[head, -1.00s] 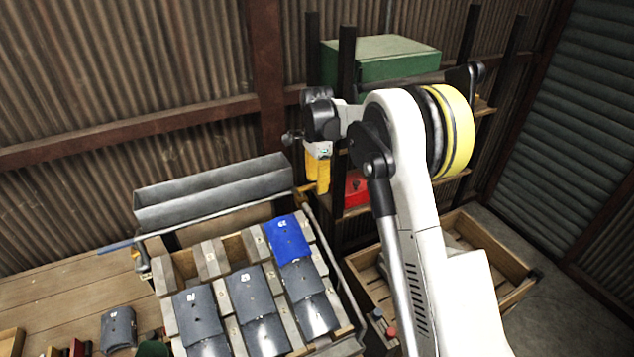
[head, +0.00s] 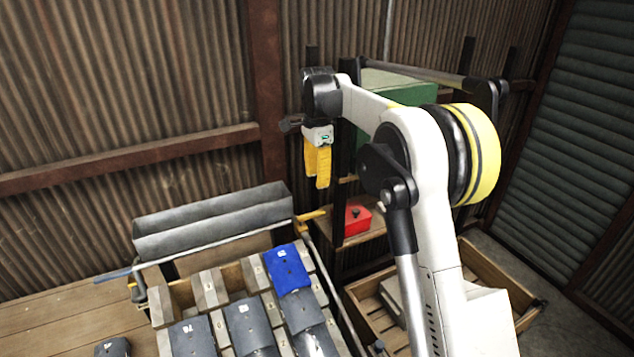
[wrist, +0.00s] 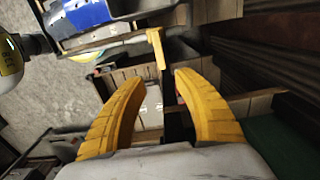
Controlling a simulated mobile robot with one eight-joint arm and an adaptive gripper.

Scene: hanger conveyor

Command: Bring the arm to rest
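My gripper (head: 317,172) has yellow fingers and hangs from the raised white arm, in front of the shelf unit and above the back right of the hanger rack. In the wrist view my gripper (wrist: 158,100) has its two curved yellow fingers spread apart. Nothing is between them that I can see; the space shows only the scene beyond. In the head view the fingers overlap, so their gap does not show there.
A rack holds several grey plates and one blue plate (head: 287,268). A grey metal trough (head: 215,217) lies behind it. A shelf unit at the right bears a green box (head: 372,128) and a red box (head: 352,220). A wooden crate (head: 484,266) stands on the floor.

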